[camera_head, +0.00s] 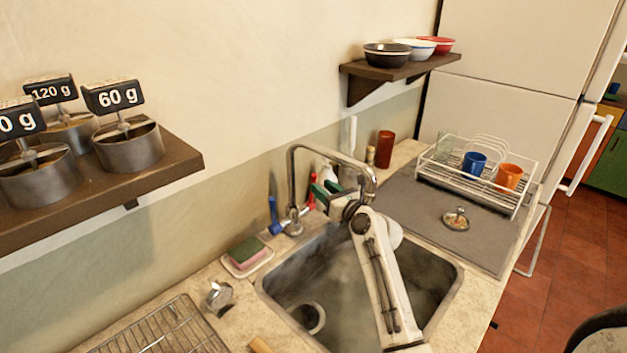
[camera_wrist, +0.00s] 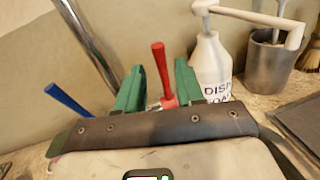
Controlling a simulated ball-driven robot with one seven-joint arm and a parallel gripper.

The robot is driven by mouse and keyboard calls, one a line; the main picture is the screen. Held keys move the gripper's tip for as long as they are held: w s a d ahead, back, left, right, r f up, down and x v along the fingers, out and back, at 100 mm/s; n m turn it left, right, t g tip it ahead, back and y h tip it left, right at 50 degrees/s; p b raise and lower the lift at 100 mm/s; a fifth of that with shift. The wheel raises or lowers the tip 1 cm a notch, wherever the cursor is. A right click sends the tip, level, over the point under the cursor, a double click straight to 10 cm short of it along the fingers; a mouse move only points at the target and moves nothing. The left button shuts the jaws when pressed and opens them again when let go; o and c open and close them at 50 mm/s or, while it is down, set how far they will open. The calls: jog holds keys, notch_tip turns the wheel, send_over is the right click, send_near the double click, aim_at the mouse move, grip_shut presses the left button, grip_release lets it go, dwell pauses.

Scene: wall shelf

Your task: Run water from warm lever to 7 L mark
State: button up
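The red lever (camera_wrist: 162,75) stands between the two green fingers of my gripper (camera_wrist: 158,88) in the wrist view. The fingers are apart, and I cannot tell whether either touches it. The blue lever (camera_wrist: 68,100) is to the left, also in the head view (camera_head: 273,215). The chrome tap (camera_head: 330,153) arches over the sink (camera_head: 262,287); my arm crosses the basin and hides part of it. The drain (camera_head: 309,318) shows at the basin's lower left. I see no clear water stream and no litre mark.
A soap dispenser (camera_wrist: 213,68) and a grey holder (camera_wrist: 265,60) stand right of my gripper. A sponge dish (camera_head: 247,257) is left of the sink. A dish rack (camera_head: 478,175) with mugs sits on the grey mat (camera_head: 425,212). A shelf (camera_head: 110,187) with weights juts out at left.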

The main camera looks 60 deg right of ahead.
aim_at(313, 180)
jog(key=shift+x, duration=2.75)
grip_shut()
